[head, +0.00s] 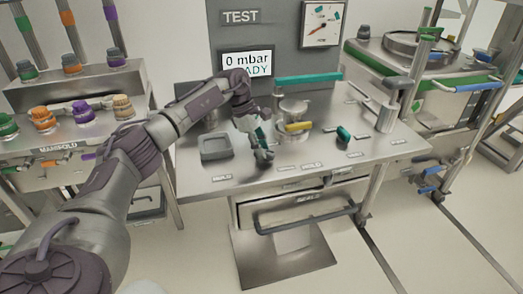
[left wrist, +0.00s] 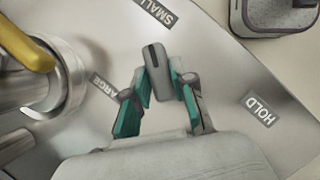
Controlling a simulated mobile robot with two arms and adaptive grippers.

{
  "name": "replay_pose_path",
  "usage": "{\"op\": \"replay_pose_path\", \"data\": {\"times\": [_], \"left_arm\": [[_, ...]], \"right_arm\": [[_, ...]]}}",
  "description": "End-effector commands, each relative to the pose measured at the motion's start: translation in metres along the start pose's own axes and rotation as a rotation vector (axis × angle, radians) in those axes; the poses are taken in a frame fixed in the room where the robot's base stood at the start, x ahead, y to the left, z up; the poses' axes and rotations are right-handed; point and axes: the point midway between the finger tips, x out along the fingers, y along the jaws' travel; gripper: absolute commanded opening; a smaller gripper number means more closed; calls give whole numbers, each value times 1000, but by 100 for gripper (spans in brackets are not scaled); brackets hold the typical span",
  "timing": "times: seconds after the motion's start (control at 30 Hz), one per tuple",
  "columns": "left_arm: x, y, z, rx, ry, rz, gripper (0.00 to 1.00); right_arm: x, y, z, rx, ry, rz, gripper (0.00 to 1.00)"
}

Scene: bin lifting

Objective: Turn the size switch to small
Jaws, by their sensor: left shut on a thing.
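The size switch (left wrist: 160,78) is a grey, rounded, elongated knob with a dark line at one end. It stands between the SMALL label (left wrist: 157,10) and the LARGE label (left wrist: 108,86) in the left wrist view. Its dark-lined end faces the top of that view, toward the SMALL label. My left gripper (left wrist: 163,88) has its teal fingers on both sides of the knob, shut on it. In the head view my left gripper (head: 264,155) points down at the steel table and hides the switch. My right gripper is not in view.
A metal fitting with a yellow handle (head: 298,127) stands right beside the gripper. The HOLD label (left wrist: 262,110) is nearby.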

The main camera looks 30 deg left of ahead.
Motion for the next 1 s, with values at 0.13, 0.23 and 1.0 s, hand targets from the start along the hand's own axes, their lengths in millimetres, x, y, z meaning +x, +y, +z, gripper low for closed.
{"op": "replay_pose_path", "data": {"times": [0.13, 0.23, 1.0], "left_arm": [[0, 1, 0, 72, 0, -27, 0], [-1, 2, 0, 108, 0, -40, 0], [-1, 2, 0, 159, 2, -61, 41]], "right_arm": [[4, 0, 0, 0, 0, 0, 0], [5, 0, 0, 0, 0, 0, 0], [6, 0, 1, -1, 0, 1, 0]]}}
